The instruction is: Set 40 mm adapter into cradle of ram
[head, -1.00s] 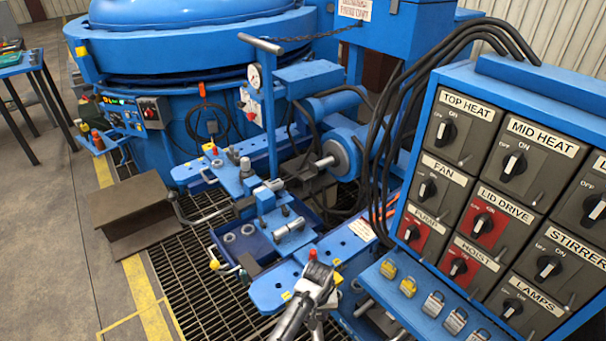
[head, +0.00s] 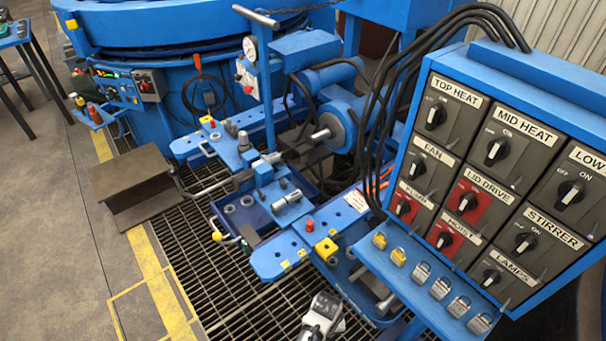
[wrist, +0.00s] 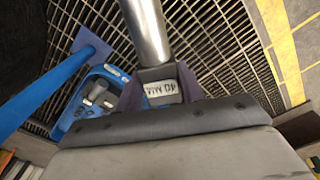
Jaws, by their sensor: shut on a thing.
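In the wrist view my gripper (wrist: 160,94) is shut on the 40 mm adapter (wrist: 146,30). The adapter shows as a bright steel cylinder pointing away, with a grey block at its near end between the fingers. Its white label reads "40 MM" upside down. In the head view part of my arm's end shows at the bottom edge; the fingers and adapter cannot be made out there. The ram (head: 340,123) is a blue cylinder with a steel rod end, at centre right. The dark cradle (head: 303,152) sits in front of that rod, well away from my arm.
The blue bench (head: 268,262) with fittings lies between my arm and the ram. The switch panel (head: 500,180) and padlock shelf (head: 410,270) stand close on the right. Black hoses (head: 385,130) hang beside the ram. A brown steel beam (head: 135,185) lies left on the floor.

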